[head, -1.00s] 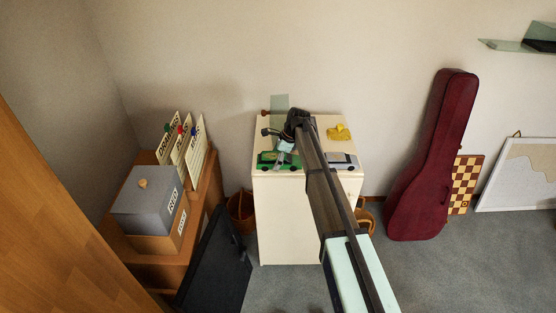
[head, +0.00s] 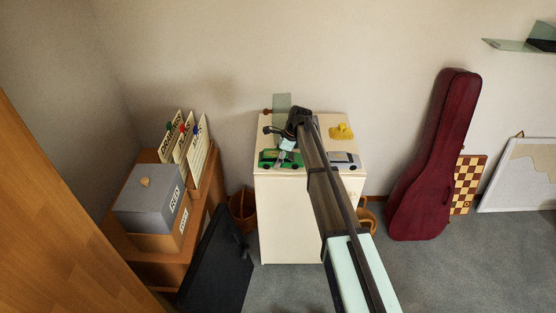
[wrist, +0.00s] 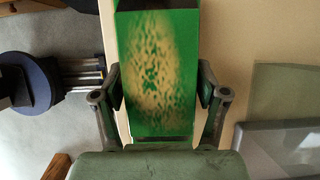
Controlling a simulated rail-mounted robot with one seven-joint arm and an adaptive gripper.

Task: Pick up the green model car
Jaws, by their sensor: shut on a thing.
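The green model car (head: 268,158) is at the front left of the top of a cream cabinet (head: 282,215). My gripper (head: 287,156) reaches down over the car and partly hides it. In the wrist view the car's green body (wrist: 160,70), with a mottled tan patch, lies between the two fingers of my gripper (wrist: 161,90). The fingers are shut on its sides. I cannot tell whether the car is clear of the cabinet top.
A silver model car (head: 343,160) stands to the right on the cabinet, with a yellow object (head: 341,131) behind it. A translucent greenish panel (head: 282,102) rises at the back. A red guitar case (head: 432,160) leans on the wall at right.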

